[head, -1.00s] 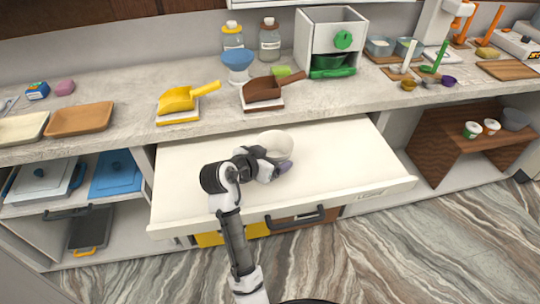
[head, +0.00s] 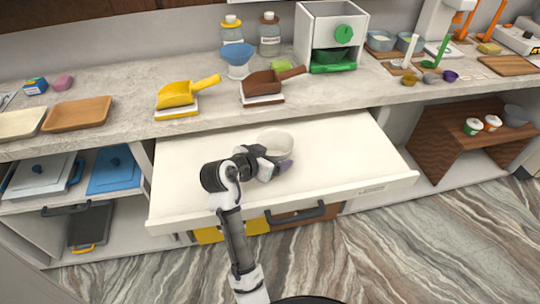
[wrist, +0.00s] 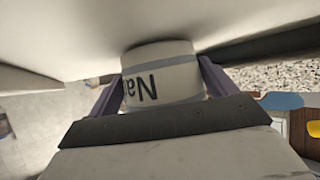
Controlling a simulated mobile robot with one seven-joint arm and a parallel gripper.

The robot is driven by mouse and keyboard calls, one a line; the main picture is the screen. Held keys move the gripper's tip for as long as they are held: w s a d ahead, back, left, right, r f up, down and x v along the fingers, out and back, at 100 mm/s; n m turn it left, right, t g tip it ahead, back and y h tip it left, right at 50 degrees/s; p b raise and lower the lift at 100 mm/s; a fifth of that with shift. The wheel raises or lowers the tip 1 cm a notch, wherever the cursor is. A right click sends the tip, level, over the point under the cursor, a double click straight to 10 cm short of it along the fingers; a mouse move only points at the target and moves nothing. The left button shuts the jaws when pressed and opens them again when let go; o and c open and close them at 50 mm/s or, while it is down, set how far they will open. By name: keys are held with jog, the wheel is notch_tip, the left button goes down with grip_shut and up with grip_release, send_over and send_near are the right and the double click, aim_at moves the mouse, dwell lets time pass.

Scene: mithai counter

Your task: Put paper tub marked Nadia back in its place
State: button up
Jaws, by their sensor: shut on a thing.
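The paper tub (head: 275,140) is white and open at the top. In the head view it is over the open white drawer (head: 345,150), near the middle. In the wrist view the tub (wrist: 160,65) shows a grey band and dark upside-down letters beginning "Na"; the rest of the name is out of sight. My gripper (head: 275,165) is shut on the tub, with a purple finger on each side of it (wrist: 163,85). I cannot tell whether the tub's base touches the drawer floor.
The counter above holds a yellow scoop (head: 178,95), a brown scoop (head: 265,84) and a white box with a green knob (head: 316,28). Two small tubs (head: 472,127) stand on a brown shelf (head: 445,152) at the right. The drawer around the tub is bare.

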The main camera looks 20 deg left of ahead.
jog(key=shift+f, duration=0.25)
jog(key=o, duration=0.9)
jog(key=b+v, duration=0.2)
jog(key=v, duration=1.2)
jog(key=shift+w, duration=0.1)
